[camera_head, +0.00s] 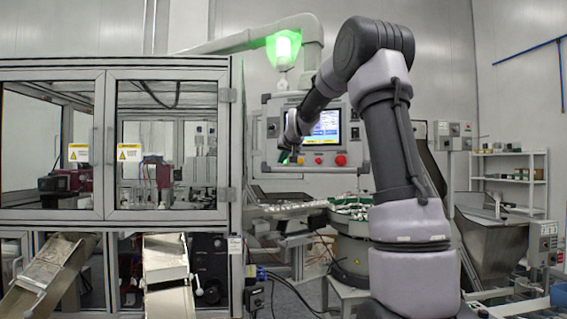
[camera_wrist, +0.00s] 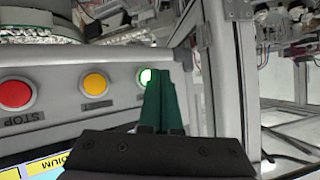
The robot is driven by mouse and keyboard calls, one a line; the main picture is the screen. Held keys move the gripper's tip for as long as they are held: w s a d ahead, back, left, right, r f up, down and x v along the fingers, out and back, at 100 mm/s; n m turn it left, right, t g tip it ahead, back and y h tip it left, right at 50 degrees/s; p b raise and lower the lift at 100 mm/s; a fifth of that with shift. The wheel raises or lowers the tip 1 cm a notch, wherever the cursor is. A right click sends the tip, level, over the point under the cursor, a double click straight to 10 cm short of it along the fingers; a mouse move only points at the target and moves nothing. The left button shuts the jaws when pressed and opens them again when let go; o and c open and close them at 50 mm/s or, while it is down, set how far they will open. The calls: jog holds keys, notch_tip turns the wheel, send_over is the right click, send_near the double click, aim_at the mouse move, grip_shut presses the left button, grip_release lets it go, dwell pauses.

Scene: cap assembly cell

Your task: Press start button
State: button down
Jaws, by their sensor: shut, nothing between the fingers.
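The lit green button (camera_wrist: 146,76) sits on the grey control panel (camera_wrist: 60,128) in the wrist view. Its right part is hidden behind my gripper (camera_wrist: 161,76), whose two green fingers are shut together with nothing between them. The fingertips are at the button in the picture; I cannot tell whether they touch it. In the head view the control panel (camera_head: 352,180) hangs behind my arm, and my gripper (camera_head: 284,157) is small at its lower left, where the green button is hard to make out.
A yellow button (camera_wrist: 95,84) and a red STOP button (camera_wrist: 15,95) sit left of the green one in the wrist view. The panel screen (camera_head: 326,125) is above the buttons in the head view. A glazed machine enclosure (camera_head: 110,215) stands close on the left.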

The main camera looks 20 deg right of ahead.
jog(key=s+a, duration=0.3)
jog(key=s, duration=0.1)
jog(key=shift+s+a, duration=0.35)
jog(key=shift+s, duration=0.05)
dwell(0.6)
